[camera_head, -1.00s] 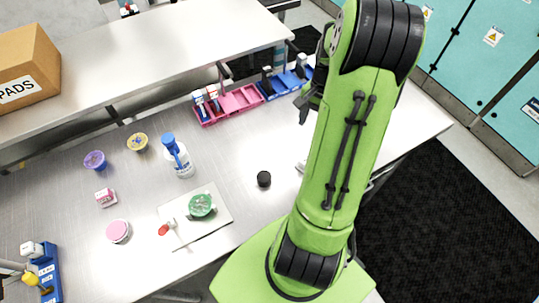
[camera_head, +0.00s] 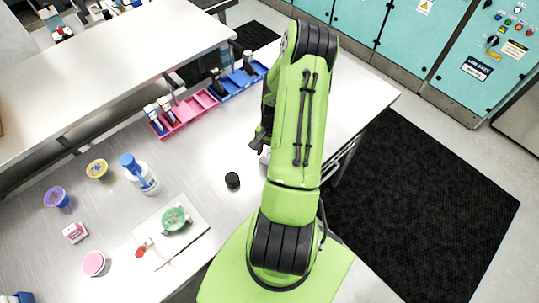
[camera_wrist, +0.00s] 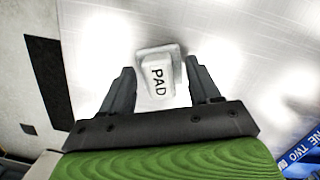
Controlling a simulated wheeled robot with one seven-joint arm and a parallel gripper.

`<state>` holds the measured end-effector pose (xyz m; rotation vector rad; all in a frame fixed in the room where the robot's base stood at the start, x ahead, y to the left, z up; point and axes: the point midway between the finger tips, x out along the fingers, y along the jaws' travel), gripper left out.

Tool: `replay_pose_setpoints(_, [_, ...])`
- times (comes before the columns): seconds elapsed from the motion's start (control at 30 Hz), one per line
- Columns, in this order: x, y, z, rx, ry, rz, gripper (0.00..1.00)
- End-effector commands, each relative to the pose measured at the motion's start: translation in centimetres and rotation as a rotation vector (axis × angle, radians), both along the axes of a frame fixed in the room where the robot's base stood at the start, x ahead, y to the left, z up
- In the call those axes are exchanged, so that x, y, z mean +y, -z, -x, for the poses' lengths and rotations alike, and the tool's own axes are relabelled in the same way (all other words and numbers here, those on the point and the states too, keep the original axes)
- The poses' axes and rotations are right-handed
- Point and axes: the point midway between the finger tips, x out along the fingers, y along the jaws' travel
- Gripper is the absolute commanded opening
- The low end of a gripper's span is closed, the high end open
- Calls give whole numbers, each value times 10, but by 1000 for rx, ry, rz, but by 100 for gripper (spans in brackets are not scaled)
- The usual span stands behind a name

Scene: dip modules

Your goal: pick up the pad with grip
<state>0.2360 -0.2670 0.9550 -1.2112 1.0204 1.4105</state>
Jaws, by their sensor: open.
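The pad (camera_wrist: 157,66) is a small white block with the word PAD in dark letters. In the wrist view it lies on the shiny table, between and just beyond my gripper's fingertips. A raised narrower part on it, probably the grip, faces the camera. In the head view a small part of the pad (camera_head: 265,155) shows beside my arm; the rest is hidden. My gripper (camera_wrist: 160,82) is open, with a finger on each side of the pad and gaps between. In the head view my gripper (camera_head: 258,143) is mostly hidden behind my green arm.
A black cap (camera_head: 232,180) stands left of my gripper. Pink (camera_head: 190,112) and blue (camera_head: 238,82) racks line the table's back. A blue-topped bottle (camera_head: 143,176), a white board (camera_head: 165,238) with a green item, and small tubs stand further left. A dark mat (camera_head: 420,200) covers the floor at right.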

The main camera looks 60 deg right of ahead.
Motion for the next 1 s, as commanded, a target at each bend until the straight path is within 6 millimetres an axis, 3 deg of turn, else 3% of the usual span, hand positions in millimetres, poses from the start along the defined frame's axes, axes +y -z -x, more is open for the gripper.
replay_pose_setpoints(0.2, [0, 2, 0, 0, 0, 1, 62])
replay_pose_setpoints(0.6, [0, 2, 0, 0, 0, 1, 2])
replay_pose_setpoints(0.83, [-1, -4, 0, -1, 0, 3, 1])
replay_pose_setpoints(1.0, [-2, -42, -1, -4, -2, 7, 1])
